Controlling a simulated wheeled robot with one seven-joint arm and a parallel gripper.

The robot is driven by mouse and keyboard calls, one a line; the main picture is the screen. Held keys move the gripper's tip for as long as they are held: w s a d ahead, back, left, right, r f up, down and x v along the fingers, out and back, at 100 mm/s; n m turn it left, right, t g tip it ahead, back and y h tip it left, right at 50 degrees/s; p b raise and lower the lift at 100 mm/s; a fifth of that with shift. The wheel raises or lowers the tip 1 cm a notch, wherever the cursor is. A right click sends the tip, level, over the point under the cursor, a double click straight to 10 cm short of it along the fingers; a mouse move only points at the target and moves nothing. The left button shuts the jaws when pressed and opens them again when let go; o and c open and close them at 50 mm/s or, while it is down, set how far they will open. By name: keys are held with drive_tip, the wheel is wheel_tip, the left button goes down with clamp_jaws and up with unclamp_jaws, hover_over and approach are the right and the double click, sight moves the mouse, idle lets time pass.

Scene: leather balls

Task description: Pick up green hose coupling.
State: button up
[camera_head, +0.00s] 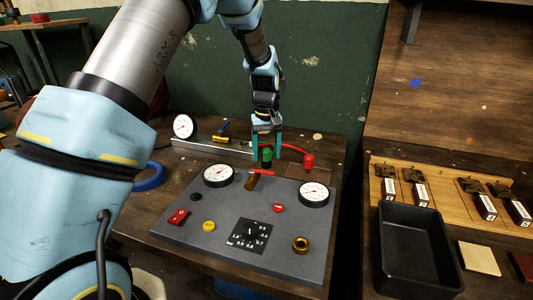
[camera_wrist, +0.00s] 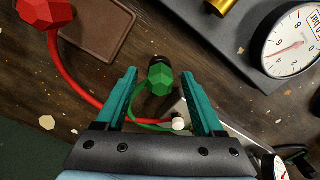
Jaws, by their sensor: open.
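The green hose coupling (camera_head: 266,153) is on the dark wooden table behind the grey panel. In the wrist view its faceted green head (camera_wrist: 160,80) shows with a dark end and a thin green hose. My gripper (camera_head: 267,157) points down over it with teal fingers. The gripper (camera_wrist: 158,88) is open, with one finger on each side of the coupling and visible gaps between. I cannot tell how far the fingertips are above the table.
The grey panel (camera_head: 200,240) in front carries gauges, knobs and brass parts. A black tray (camera_head: 418,206) stands on the right table. A blue ring (camera_head: 149,178) lies left.

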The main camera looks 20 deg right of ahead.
clamp_jaws()
idle(0.6)
